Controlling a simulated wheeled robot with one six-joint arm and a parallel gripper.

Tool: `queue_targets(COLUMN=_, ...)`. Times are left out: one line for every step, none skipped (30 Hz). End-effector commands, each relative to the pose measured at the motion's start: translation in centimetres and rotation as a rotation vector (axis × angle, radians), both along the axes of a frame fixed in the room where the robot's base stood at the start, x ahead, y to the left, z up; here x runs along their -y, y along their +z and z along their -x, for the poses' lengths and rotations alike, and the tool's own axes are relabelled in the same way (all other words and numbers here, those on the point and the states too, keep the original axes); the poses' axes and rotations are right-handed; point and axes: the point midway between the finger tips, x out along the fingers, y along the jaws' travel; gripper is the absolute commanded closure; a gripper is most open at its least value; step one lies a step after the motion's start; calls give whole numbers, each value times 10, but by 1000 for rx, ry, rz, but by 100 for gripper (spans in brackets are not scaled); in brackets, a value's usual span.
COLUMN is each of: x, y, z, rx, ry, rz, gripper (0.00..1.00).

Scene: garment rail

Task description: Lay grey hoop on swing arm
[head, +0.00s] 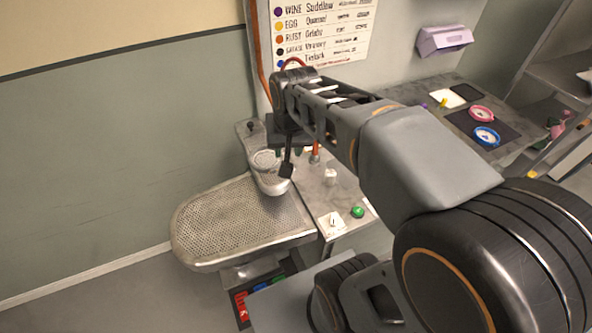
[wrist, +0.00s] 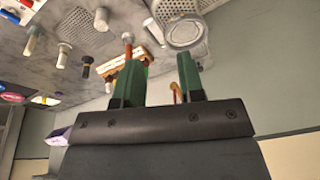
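The swing arm (head: 275,183) is a small perforated metal board above the large perforated board. A round pale grey ring shape, which looks like the grey hoop (head: 264,158), lies flat at its far end. In the wrist view this grey hoop (wrist: 184,34) shows as a ring at the top, against the perforated swing arm (wrist: 167,9). I cannot tell how fully the swing arm bears it. My gripper (wrist: 160,70) has its two green fingers apart, with nothing clearly held between them. The hoop is beyond the fingertips, apart from them. In the head view my gripper (head: 287,152) is partly hidden.
A large perforated board (head: 235,225) fills the front left. The grey worktop (head: 343,195) carries a green knob (head: 357,212), a white knob (head: 331,176) and an orange-red post (head: 315,157). Pink (head: 481,114) and blue (head: 487,136) hoops lie on dark mats to the right.

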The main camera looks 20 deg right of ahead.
Motion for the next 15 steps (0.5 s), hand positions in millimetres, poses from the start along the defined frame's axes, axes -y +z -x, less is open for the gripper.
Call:
queue_targets(x=-2, y=1, z=17, rx=34, ry=51, rz=14, gripper=64)
queue_targets(x=-3, y=0, z=25, rx=51, ry=83, rz=22, gripper=64)
queue_targets(x=-4, y=-1, z=35, rx=72, ry=121, rz=33, gripper=64)
queue_targets(x=-5, y=-2, z=41, rx=85, ry=148, rz=42, gripper=64)
queue_targets(x=-6, y=-4, z=47, rx=97, ry=171, rz=49, gripper=64)
queue_targets(x=-6, y=-6, z=54, rx=113, ry=199, rz=59, gripper=64)
queue_targets(x=-7, y=-8, z=59, rx=121, ry=216, rz=65, gripper=64)
queue_targets(x=-7, y=-9, z=63, rx=130, ry=233, rz=72, gripper=64)
queue_targets(x=-8, y=-10, z=67, rx=139, ry=249, rz=78, gripper=64)
queue_targets(x=-9, y=-11, z=69, rx=144, ry=260, rz=81, gripper=64)
queue_targets(x=-10, y=-12, z=71, rx=149, ry=268, rz=85, gripper=64)
queue_targets(x=-10, y=-13, z=72, rx=152, ry=277, rz=88, gripper=64)
queue_targets(x=-10, y=-13, z=73, rx=154, ry=281, rz=90, gripper=64)
queue_targets(x=-10, y=-14, z=74, rx=156, ry=283, rz=91, gripper=64)
queue_targets(x=-10, y=-14, z=75, rx=156, ry=286, rz=92, gripper=64)
